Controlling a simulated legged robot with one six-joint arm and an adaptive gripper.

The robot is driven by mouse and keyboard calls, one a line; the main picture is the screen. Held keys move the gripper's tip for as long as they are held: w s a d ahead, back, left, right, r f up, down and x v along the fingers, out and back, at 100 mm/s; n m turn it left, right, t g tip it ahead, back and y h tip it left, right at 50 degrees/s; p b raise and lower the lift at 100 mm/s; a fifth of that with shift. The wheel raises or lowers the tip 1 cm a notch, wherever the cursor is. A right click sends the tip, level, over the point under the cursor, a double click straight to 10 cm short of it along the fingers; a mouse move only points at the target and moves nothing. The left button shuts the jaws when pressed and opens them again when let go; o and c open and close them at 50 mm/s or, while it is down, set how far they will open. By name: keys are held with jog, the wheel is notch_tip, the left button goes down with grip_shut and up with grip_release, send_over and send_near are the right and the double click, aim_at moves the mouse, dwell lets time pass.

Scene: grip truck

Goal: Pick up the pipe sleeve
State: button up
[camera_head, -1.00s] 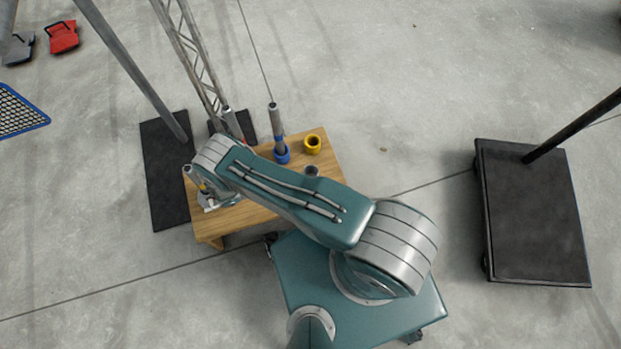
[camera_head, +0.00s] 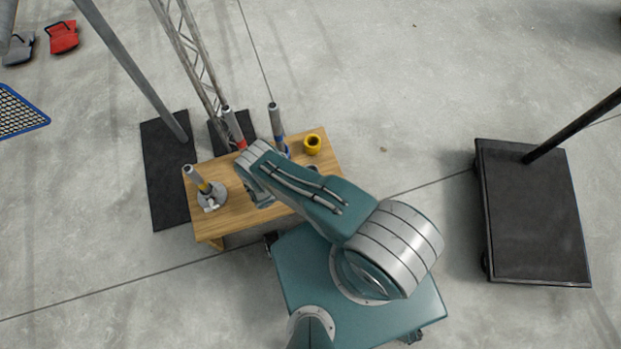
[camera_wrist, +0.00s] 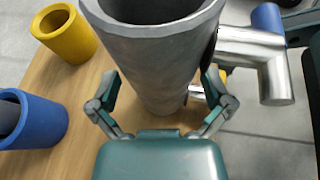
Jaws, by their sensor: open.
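A grey hollow pipe sleeve (camera_wrist: 155,65) stands upright on the wooden table (camera_wrist: 72,97), large and central in the wrist view. My gripper (camera_wrist: 160,88) is open, with one finger on each side of the sleeve's lower part. I cannot tell whether the fingers touch it. In the head view my arm covers most of the sleeve and my gripper.
A yellow ring (camera_head: 312,144) and a blue sleeve (camera_wrist: 32,120) stand beside the grey one. A flanged post (camera_head: 207,193) is at the table's left, with upright rods behind. A black cart (camera_head: 535,215) stands apart.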

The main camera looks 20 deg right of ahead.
jog(key=shift+d+f, duration=0.15)
jog(key=shift+d, duration=0.3)
jog(key=shift+c, duration=0.3)
jog(key=shift+w, duration=0.1)
jog(key=c, duration=1.1)
jog(key=shift+o, duration=0.2)
